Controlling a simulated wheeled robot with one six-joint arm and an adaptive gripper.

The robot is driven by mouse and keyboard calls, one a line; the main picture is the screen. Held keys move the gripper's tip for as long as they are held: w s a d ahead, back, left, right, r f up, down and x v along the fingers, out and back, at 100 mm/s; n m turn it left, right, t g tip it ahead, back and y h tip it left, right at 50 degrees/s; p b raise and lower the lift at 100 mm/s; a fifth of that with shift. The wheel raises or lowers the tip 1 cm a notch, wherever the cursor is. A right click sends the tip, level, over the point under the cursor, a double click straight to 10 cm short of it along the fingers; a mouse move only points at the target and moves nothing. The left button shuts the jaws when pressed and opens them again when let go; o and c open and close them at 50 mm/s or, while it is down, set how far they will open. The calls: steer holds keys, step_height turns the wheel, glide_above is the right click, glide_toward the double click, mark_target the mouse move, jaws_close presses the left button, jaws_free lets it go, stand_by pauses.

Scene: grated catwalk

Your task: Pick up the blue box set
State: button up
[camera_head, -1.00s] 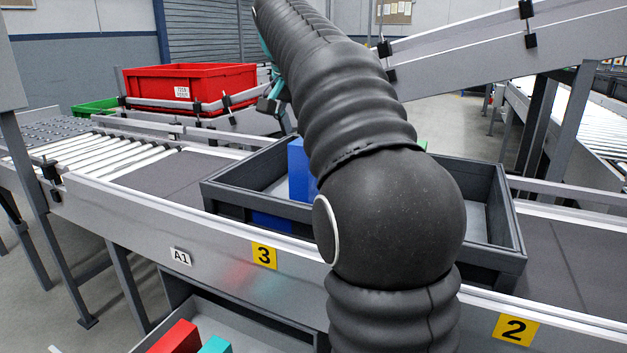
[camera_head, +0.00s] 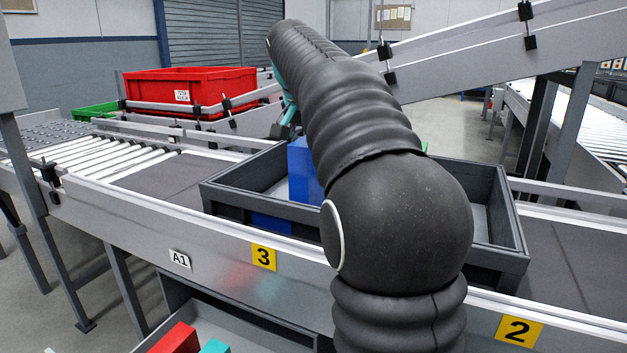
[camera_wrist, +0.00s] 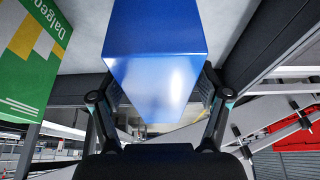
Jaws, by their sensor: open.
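A tall blue box (camera_head: 302,170) stands in the dark grey crate (camera_head: 222,198) on the conveyor, partly hidden behind my arm. In the wrist view the blue box (camera_wrist: 155,45) fills the upper middle, with its near end facing the camera. My gripper (camera_wrist: 158,95) is open, with one finger on each side of the box's near part. I cannot tell whether the fingers touch it. In the head view my gripper is largely hidden by the arm. A blue patch (camera_head: 271,223) also shows low at the crate's front wall.
A red crate (camera_head: 190,88) is on the line behind. A lower bin holds a red item (camera_head: 176,338) and a teal item (camera_head: 215,346).

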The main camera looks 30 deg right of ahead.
steer(key=shift+f, duration=0.2)
stand_by(0.3)
jaws_close()
